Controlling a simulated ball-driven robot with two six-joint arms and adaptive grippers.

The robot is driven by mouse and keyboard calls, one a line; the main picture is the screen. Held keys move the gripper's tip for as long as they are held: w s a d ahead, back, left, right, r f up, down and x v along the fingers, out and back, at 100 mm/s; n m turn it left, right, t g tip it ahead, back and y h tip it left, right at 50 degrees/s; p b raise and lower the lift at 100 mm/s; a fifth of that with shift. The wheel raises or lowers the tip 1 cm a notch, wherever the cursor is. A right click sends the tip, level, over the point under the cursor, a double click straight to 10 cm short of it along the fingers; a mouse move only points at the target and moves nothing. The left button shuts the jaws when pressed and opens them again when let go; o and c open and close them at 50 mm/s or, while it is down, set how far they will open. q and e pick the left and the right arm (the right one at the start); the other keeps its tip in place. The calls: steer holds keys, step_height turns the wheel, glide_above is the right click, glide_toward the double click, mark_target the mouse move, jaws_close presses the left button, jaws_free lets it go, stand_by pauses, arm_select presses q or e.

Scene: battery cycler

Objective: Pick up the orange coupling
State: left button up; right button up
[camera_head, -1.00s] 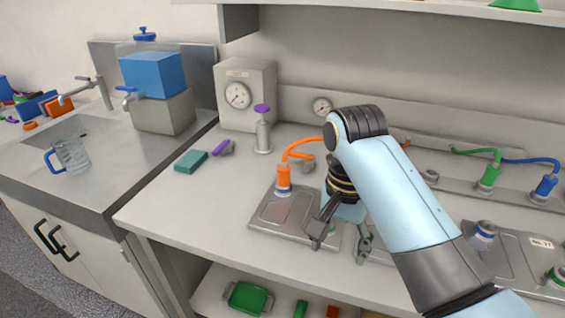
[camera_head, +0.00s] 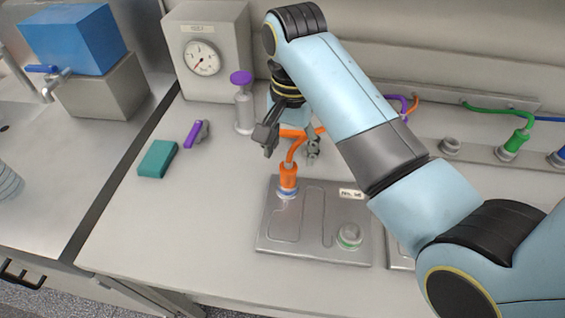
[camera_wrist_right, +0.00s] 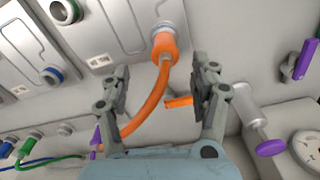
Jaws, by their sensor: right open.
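The orange coupling (camera_head: 288,178) stands upright on a blue-ringed port at the back left of a grey plate (camera_head: 282,255), with an orange hose curving from its top. It also shows in the right wrist view (camera_wrist_right: 164,47), just beyond the fingertips. My right gripper (camera_head: 289,142) is open and empty, behind and above the coupling in the head view. In the right wrist view my right gripper (camera_wrist_right: 160,76) has the hose passing between its fingers, without clear contact. An orange bar (camera_wrist_right: 178,101) shows beside the right-hand finger. My left gripper is out of view.
A purple-topped cylinder (camera_head: 244,110) and a gauge box (camera_head: 205,60) stand behind left. A teal block (camera_head: 157,158) and purple-handled piece (camera_head: 195,133) lie left. A green coupling (camera_head: 515,143) is on a rail at right. Bench left of the plate is clear.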

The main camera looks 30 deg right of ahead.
mark_target(289, 170)
step_height(289, 170, down, 2)
steer(key=shift+s+f, duration=0.1)
steer(key=shift+s, duration=0.05)
steer(key=shift+f, duration=0.3)
steer(key=f, duration=0.2)
steer(key=w+f+p, duration=0.1)
steer(key=f, duration=0.1)
steer(key=shift+w+d+f, duration=0.1)
steer(key=shift+f, duration=0.4)
steer(key=shift+c, duration=1.7)
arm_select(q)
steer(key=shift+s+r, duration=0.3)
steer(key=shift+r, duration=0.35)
arm_select(e)
jaws_close()
